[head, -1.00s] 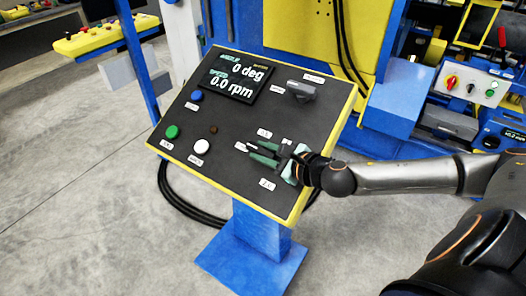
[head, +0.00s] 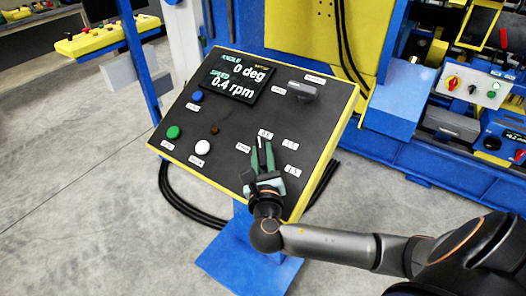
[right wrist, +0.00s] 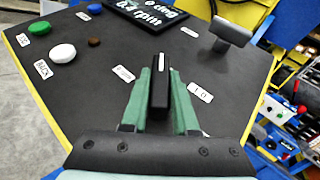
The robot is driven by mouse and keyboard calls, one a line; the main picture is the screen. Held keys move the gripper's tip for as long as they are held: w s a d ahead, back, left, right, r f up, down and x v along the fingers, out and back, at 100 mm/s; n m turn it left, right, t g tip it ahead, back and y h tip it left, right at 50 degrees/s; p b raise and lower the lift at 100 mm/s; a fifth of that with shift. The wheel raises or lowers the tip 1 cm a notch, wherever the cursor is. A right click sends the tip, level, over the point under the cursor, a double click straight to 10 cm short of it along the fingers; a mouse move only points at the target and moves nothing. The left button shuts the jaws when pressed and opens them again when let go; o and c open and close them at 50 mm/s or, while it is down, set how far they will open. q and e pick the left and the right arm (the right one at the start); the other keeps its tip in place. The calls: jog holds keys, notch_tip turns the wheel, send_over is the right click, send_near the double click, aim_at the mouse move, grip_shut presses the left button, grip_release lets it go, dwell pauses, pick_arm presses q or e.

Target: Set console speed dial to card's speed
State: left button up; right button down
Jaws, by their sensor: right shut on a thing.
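The console (head: 220,120) is a tilted black panel with a yellow rim. The speed dial (right wrist: 160,90) is a dark bar-shaped knob with a light mark on it, low on the panel. My right gripper (head: 262,150) has green fingers and is shut on the dial, pointing up the panel. In the head view the dial points at the upper label (head: 265,133), which seems to read 0.5. Other labels stand around it, one reading 1.0 in the right wrist view (right wrist: 200,92). The display (head: 232,78) reads 0 deg and 0.4 rpm. I see no card. My left gripper is out of view.
A second dark knob (head: 302,90) sits at the panel's upper right. Blue (head: 197,96), green (head: 173,132) and white (head: 202,147) buttons sit on the left side. A blue and yellow machine stands behind the console. Open grey floor lies to the left.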

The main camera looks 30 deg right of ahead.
jog(key=m+g+h, duration=0.1)
jog(key=m+h, duration=0.1)
jog(key=m, duration=0.1)
jog(key=m+g+h, duration=0.2)
jog(key=m+h, duration=0.1)
jog(key=shift+w+a+g, duration=0.1)
jog(key=shift+a+g, duration=0.05)
jog(key=shift+g, duration=0.15)
jog(key=shift+m+g+h, duration=1.6)
jog(key=shift+m+g, duration=1)
jog(key=shift+m, duration=0.1)
jog(key=c, duration=0.7)
grip_release()
